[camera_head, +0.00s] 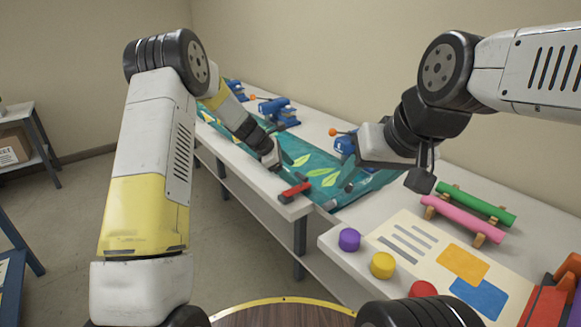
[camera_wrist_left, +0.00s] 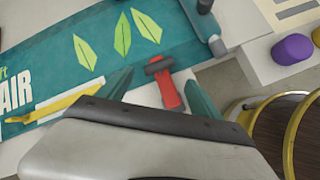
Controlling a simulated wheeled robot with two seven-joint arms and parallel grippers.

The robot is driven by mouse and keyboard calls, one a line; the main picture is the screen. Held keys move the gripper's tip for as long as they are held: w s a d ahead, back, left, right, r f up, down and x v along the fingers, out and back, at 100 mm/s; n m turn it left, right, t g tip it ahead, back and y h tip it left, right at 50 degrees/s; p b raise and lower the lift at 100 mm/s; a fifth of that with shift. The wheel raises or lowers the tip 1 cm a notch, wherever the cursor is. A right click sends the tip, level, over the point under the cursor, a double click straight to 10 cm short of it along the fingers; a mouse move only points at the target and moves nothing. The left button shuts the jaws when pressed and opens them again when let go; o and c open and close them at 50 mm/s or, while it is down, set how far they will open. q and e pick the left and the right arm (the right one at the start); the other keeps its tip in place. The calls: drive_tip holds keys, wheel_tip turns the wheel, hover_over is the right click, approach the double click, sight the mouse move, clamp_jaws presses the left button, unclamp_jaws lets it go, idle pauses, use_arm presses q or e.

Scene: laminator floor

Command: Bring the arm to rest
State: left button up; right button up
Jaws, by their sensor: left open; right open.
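My left gripper (camera_head: 278,167) hangs low at the front edge of the far table, just behind a small red tool (camera_head: 294,190) with a dark crosspiece. In the left wrist view the left gripper's teal fingers (camera_wrist_left: 160,80) are spread apart, and the red tool (camera_wrist_left: 170,94) lies between or beneath them on the pale tabletop; contact cannot be told. My right gripper (camera_head: 349,178) is over the right part of the teal banner (camera_head: 318,172). Its visible finger is teal; the other is mostly hidden.
Blue clamps with orange knobs (camera_head: 275,108) stand along the banner's back edge. On the near table are purple (camera_head: 349,239), yellow (camera_head: 383,265) and red (camera_head: 423,289) pucks, a printed sheet (camera_head: 410,246), and green (camera_head: 478,204) and pink (camera_head: 463,219) rolls on a rack.

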use_arm(q)
drive_tip(key=s+a+r+m+t+y, duration=0.1)
drive_tip(key=s+a+r+m, duration=0.35)
drive_tip(key=s+r, duration=0.45)
drive_tip(key=s+a+r+m+y, duration=0.1)
drive_tip(key=s+a+r+m, duration=0.2)
drive_tip(key=s+r+m, duration=0.5)
drive_tip(key=s+a+r+m+y, duration=0.1)
drive_tip(key=s+a+m, duration=0.1)
drive_tip(key=s, duration=0.5)
drive_tip(key=s+a+r+m+t+y, duration=0.1)
drive_tip(key=s+a+r+m, duration=0.1)
drive_tip(key=s+a, duration=0.2)
drive_tip(key=s+a+r+m+t, duration=0.1)
drive_tip(key=s+a+m, duration=0.1)
drive_tip(key=s, duration=0.9)
drive_tip(key=shift+a+r+y, duration=0.35)
drive_tip(key=shift+a+y, duration=0.05)
drive_tip(key=shift+a, duration=0.25)
